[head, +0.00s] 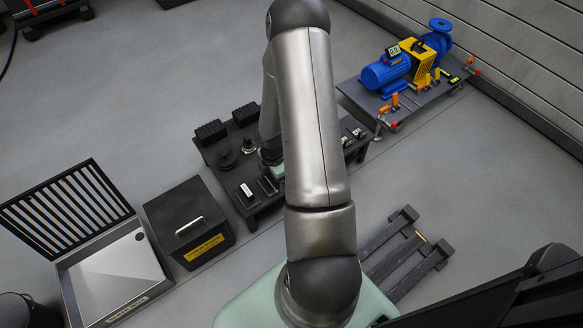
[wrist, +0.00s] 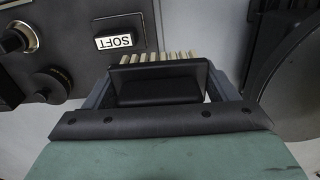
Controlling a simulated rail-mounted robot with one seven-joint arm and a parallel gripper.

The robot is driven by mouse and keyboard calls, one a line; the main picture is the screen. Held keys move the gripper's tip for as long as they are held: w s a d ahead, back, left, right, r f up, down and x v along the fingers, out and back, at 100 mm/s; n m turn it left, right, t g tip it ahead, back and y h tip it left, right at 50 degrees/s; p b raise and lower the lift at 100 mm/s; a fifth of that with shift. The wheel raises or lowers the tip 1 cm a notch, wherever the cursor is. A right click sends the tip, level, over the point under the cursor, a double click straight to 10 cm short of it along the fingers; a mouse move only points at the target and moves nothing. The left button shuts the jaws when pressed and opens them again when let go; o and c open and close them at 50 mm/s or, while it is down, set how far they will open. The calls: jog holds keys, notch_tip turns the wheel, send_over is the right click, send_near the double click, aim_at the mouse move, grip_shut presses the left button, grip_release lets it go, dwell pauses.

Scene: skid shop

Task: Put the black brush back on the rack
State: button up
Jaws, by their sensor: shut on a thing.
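In the wrist view, the black brush (wrist: 159,82) is a dark block with a row of pale bristles along its far edge. My gripper (wrist: 161,90) is shut on it, with a finger at each side. Beyond the bristles lies a dark grey surface (wrist: 75,27) with a white label reading SOFT (wrist: 119,41). I cannot tell whether the brush touches that surface. In the head view, my arm covers the brush and most of my gripper, which is over the dark bench (head: 230,206). I cannot pick out the rack for certain.
The bench carries black blocks (head: 211,131) and round knob-like parts (head: 226,159). Left of it stand a black lidded box (head: 196,240) and an open slatted case (head: 120,280). A blue pump (head: 387,73) sits on a skid at upper right. A dark frame (head: 395,253) lies at lower right.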

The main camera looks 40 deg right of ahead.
jog(key=w+d+f+b, duration=0.1)
jog(key=w+d+f, duration=0.1)
jog(key=d+f, duration=0.1)
jog(key=w+d+f+b, duration=0.2)
jog(key=d+f, duration=0.1)
jog(key=d, duration=0.1)
jog(key=w+d+f+b, duration=0.1)
jog(key=w+d+f, duration=0.1)
jog(key=d+f, duration=0.1)
jog(key=shift+d+f+b, duration=0.2)
jog(key=shift+d+b, duration=0.2)
jog(key=shift+d, duration=0.45)
jog(key=shift+w+d+f, duration=0.1)
jog(key=shift+d+f, duration=0.1)
jog(key=shift+f, duration=0.1)
jog(key=shift+w+d+f+b, duration=0.1)
jog(key=shift+f+b, duration=1.05)
jog(key=shift+f, duration=0.4)
